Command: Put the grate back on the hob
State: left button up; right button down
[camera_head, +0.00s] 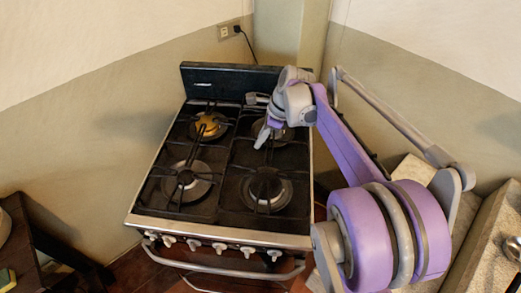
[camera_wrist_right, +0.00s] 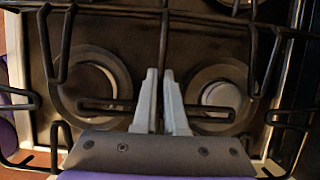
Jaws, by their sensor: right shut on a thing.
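The hob (camera_head: 228,181) is the black top of a stove, with several round burners. A dark wire grate (camera_wrist_right: 60,80) spans the wrist view, above two burners and across the hob's pale edges. Its bars also show thinly over the hob in the head view. My right gripper (camera_head: 262,138) points down over the right half of the hob, near the back right burner. In the wrist view its two grey fingers (camera_wrist_right: 160,76) are close together on a middle bar of the grate. I cannot tell whether the grate touches the hob all round. My left gripper is not in view.
The stove's dark back panel (camera_head: 230,80) stands against the wall. Knobs and an oven handle (camera_head: 225,268) line its front. A dark table (camera_head: 40,250) is at the left, and a pale stone-like counter (camera_head: 490,235) is at the right.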

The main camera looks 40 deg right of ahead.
jog(key=shift+f, duration=2.25)
jog(key=shift+f, duration=0.15)
jog(key=c, duration=1)
grip_release()
jog(key=shift+r, duration=0.2)
jog(key=v, duration=1.2)
jog(key=shift+a, duration=0.15)
